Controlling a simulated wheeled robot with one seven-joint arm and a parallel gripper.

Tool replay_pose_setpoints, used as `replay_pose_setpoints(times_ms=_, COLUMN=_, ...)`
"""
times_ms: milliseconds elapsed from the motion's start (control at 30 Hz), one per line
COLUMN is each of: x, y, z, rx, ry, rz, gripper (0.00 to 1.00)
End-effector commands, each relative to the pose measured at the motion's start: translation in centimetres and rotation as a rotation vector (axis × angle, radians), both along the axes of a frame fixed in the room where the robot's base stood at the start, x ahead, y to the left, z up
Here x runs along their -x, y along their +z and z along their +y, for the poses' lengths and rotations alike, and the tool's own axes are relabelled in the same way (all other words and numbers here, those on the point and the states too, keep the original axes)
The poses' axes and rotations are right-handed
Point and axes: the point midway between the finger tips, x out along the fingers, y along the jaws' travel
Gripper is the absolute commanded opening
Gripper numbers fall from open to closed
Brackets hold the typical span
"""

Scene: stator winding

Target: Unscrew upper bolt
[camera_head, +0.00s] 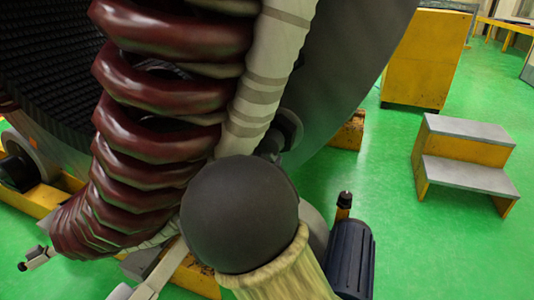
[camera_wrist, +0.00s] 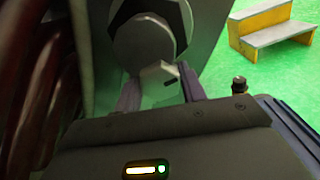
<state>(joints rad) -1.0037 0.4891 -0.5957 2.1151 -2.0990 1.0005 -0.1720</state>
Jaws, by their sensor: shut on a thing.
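In the wrist view a light grey bolt (camera_wrist: 159,79) with an angular head stands out below a round grey boss. My gripper (camera_wrist: 161,92) has one finger on each side of the bolt head and is shut on it. The fingers' contact faces are partly hidden by the gripper's dark body. The bolt is not clear in the head view, where a dark ball and a pale sleeve cover the middle foreground. I cannot tell from these views how far the bolt is out.
Thick dark red winding coils (camera_head: 160,95) and a pale wrapped bar (camera_head: 265,70) stand close at the left. A large dark curved plate (camera_head: 345,60) is behind. Yellow steps (camera_head: 465,160) and a yellow cabinet (camera_head: 425,55) stand on open green floor at right.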

Motion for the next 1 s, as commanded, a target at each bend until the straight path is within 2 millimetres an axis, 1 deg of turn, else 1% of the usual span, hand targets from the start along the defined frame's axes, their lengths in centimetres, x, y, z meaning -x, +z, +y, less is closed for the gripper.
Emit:
replay_pose_setpoints(times_ms=200, x=0.03, y=-0.06, z=-0.05, rx=0.052, ry=-0.001, rz=0.024, gripper=0.18)
replay_pose_setpoints(times_ms=567, x=0.05, y=-0.18, z=-0.03, rx=0.056, ry=-0.001, rz=0.025, gripper=0.18)
replay_pose_setpoints(times_ms=600, x=0.05, y=-0.18, z=-0.04, rx=0.056, ry=-0.001, rz=0.025, gripper=0.44)
replay_pose_setpoints(times_ms=700, x=0.04, y=-0.16, z=-0.03, rx=0.056, ry=-0.001, rz=0.025, gripper=0.62)
replay_pose_setpoints(times_ms=1000, x=0.09, y=-0.06, z=0.04, rx=0.054, ry=0.0, rz=0.023, gripper=0.62)
